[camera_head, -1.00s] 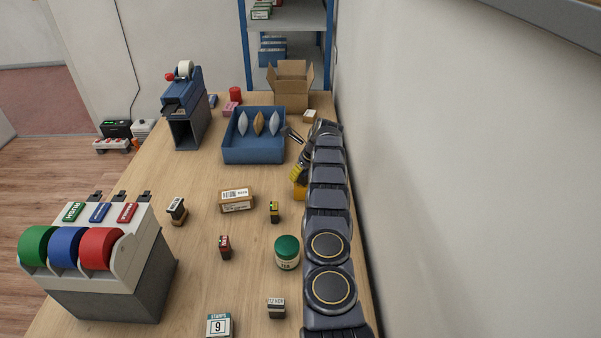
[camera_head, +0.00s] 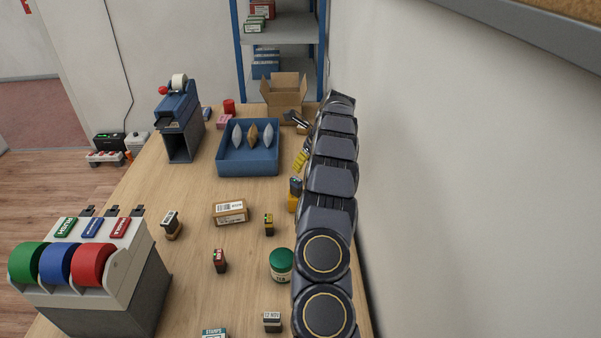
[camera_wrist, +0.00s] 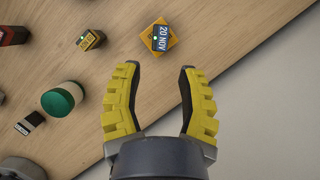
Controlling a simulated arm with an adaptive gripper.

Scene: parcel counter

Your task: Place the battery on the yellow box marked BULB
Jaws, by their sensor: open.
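A small dark-blue block (camera_head: 295,186) with a "20 NOV" label and a green dot stands on a yellow box (camera_head: 292,203); it appears to be the battery. In the wrist view the block (camera_wrist: 160,37) sits on the yellow box (camera_wrist: 156,53), set at an angle to it. The word BULB cannot be read. My gripper (camera_wrist: 160,72) is open and empty, with the block just beyond its fingertips and not between them. In the head view one yellow finger (camera_head: 300,161) shows behind the block, clear of it; my arm hides the rest.
A yellow-black block (camera_head: 269,225), a red-black block (camera_head: 219,262), a green-lidded jar (camera_head: 281,265) and a small carton (camera_head: 230,213) stand nearby. A blue tray (camera_head: 249,168) with pouches lies behind. The wall (camera_head: 440,200) runs close along the right of my arm.

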